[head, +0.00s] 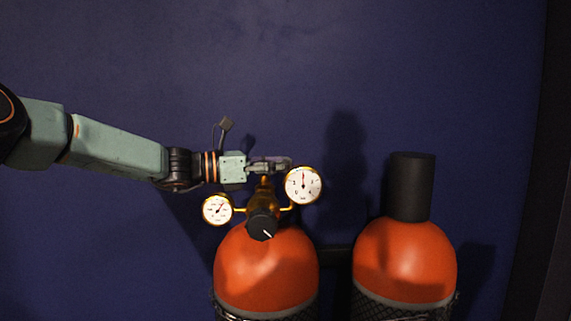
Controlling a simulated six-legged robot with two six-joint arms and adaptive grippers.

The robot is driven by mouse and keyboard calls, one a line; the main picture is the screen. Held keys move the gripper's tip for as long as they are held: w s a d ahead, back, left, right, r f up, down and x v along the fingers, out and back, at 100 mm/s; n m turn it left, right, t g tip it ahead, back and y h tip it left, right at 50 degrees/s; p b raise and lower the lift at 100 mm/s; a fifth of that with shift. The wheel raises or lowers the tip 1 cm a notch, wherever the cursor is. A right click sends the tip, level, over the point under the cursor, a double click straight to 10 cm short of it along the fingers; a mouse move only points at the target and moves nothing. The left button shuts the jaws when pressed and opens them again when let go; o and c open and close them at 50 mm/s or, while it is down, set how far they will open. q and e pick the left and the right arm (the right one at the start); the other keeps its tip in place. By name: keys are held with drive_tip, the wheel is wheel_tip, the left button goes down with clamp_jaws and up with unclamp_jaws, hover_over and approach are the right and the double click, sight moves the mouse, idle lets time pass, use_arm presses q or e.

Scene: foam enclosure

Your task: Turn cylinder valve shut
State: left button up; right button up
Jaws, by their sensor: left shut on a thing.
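An orange cylinder (265,270) stands at the lower middle of the head view, with a brass valve (264,198) on its top. A round white gauge (303,185) sits to the right of the valve and another gauge (217,209) to its left. A black knob (262,229) with a white mark faces me below the valve body. My left gripper (276,166) comes in level from the left, at the top of the valve. It is shut on the valve top, which its fingers mostly hide. My right gripper is not in view.
A second orange cylinder (405,262) with a tall black cap (411,187) stands to the right. A dark blue wall (420,80) is behind both. The room above the cylinders is clear. A dark edge (545,180) runs down the far right.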

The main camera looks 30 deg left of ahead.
use_arm(q)
drive_tip(key=shift+g, duration=0.3)
drive_tip(key=m+g+h+p, duration=0.2)
drive_tip(key=p, duration=0.1)
drive_tip(key=shift+s+d, duration=0.2)
drive_tip(key=shift+s, duration=0.05)
drive_tip(key=shift+c, duration=0.2)
drive_tip(key=shift+s+d+m+g+h+p, duration=0.1)
drive_tip(key=shift+s+m+g+h+p, duration=0.15)
drive_tip(key=shift+m+g+h+p, duration=0.5)
drive_tip(key=m+g, duration=0.1)
drive_tip(key=g, duration=0.1)
drive_tip(key=m+g+h, duration=0.1)
drive_tip(key=shift+s+d+g, duration=0.15)
drive_tip(key=shift+s+g, duration=0.2)
clamp_jaws()
drive_tip(key=shift+s+m+g+h, duration=0.25)
drive_tip(key=shift+m+g, duration=0.4)
drive_tip(key=shift+g, duration=0.2)
drive_tip(key=shift+s+m+g+h, duration=0.1)
drive_tip(key=shift+s+m+g, duration=0.1)
drive_tip(key=shift+m+g, duration=0.55)
drive_tip(key=shift+d+g, duration=0.1)
drive_tip(key=shift+g, duration=0.3)
drive_tip(key=shift+s+r+m+g, duration=0.15)
drive_tip(key=shift+r+m+g, duration=0.05)
drive_tip(key=shift+m+g, duration=0.15)
